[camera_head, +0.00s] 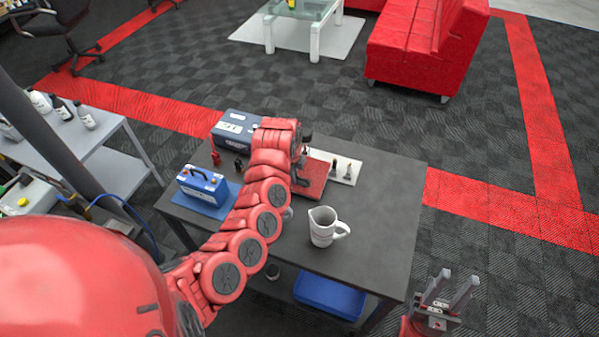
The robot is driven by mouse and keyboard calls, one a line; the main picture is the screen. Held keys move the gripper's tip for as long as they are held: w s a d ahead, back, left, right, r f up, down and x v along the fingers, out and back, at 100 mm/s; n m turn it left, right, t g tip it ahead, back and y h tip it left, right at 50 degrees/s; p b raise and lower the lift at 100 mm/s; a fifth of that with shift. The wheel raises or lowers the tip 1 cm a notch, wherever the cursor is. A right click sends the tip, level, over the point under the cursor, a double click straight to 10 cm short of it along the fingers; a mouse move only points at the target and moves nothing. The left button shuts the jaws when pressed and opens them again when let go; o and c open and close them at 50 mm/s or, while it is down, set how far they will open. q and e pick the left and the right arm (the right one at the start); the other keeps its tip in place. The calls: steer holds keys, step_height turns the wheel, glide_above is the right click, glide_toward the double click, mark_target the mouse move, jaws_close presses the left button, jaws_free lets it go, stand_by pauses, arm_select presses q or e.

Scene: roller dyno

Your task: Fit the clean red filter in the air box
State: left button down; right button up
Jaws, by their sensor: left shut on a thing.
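My left arm reaches over the dark table (375,235). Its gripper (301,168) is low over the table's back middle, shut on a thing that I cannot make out. A flat red piece (314,181) shows beside and partly under this gripper; I cannot tell whether it is the filter or a mat. No air box can be told for sure; my arm hides part of the table. My right gripper (458,282) is open and empty, off the table's front right corner.
A blue-grey box (232,130) and a blue device with a handle (202,182) stand at the table's left. A white tray (347,172) holds small dark pieces. A pitcher (323,228) stands front middle. A blue bin (328,297) sits below. The table's right side is clear.

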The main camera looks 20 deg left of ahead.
arm_select(q)
steer(key=shift+s+a+r, duration=0.15)
steer(key=shift+s+a, duration=0.15)
steer(key=shift+a, duration=0.8)
steer(key=c, duration=1.2)
jaws_free()
steer(key=shift+w+d+f, duration=0.15)
steer(key=shift+w+f, duration=0.1)
steer(key=shift+f, duration=0.05)
steer(key=shift+o, duration=1.1)
steer(key=shift+w+d, duration=0.1)
steer(key=shift+d, duration=0.3)
steer(key=shift+s+d+r, duration=0.2)
steer(key=shift+s+d, duration=0.05)
steer(key=shift+d, duration=0.2)
steer(key=shift+a, duration=0.1)
